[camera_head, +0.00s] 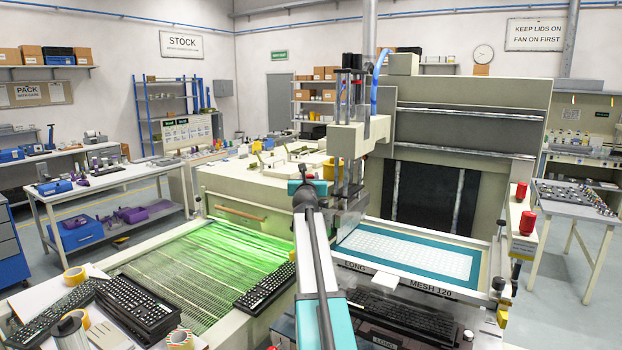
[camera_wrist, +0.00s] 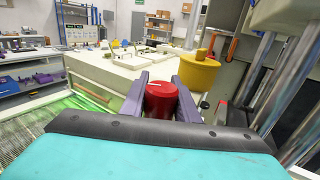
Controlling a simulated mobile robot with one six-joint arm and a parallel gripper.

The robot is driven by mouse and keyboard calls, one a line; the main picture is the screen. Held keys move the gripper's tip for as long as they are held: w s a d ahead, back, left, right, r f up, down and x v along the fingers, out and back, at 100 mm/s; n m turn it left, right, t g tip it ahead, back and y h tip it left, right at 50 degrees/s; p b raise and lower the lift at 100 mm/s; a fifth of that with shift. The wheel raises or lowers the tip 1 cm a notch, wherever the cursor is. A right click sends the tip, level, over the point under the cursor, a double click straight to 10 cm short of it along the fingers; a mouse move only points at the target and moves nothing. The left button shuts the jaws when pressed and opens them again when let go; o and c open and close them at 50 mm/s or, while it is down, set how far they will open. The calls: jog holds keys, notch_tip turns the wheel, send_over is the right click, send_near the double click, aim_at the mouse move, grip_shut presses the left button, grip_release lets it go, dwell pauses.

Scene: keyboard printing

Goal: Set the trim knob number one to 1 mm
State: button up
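In the wrist view a round red knob (camera_wrist: 161,99) with a white mark on its top sits between the two dark purple fingers of my gripper (camera_wrist: 161,84). One finger is on each side of it, very close. Whether they press on it or stand slightly apart I cannot tell. The number the mark points to cannot be read. In the head view my arm reaches forward to the middle of the printing machine, and my fingertips are hidden behind my wrist. Two other red knobs, an upper one (camera_head: 521,192) and a lower one (camera_head: 527,223), are on the machine's right side.
A yellow cylinder (camera_wrist: 198,72) stands just beyond my right finger. Vertical metal rods (camera_wrist: 285,85) rise close on the right. The teal-framed screen (camera_head: 410,254) lies right of my arm, and the green-lit belt (camera_head: 190,265) lies left. Keyboards (camera_head: 140,302) lie at the front left.

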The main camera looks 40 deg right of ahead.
jog(key=shift+o, duration=0.2)
jog(key=shift+w, duration=0.1)
jog(key=shift+f, duration=0.2)
jog(key=shift+b, duration=0.35)
jog(key=shift+c, duration=0.2)
jog(key=shift+o, duration=0.2)
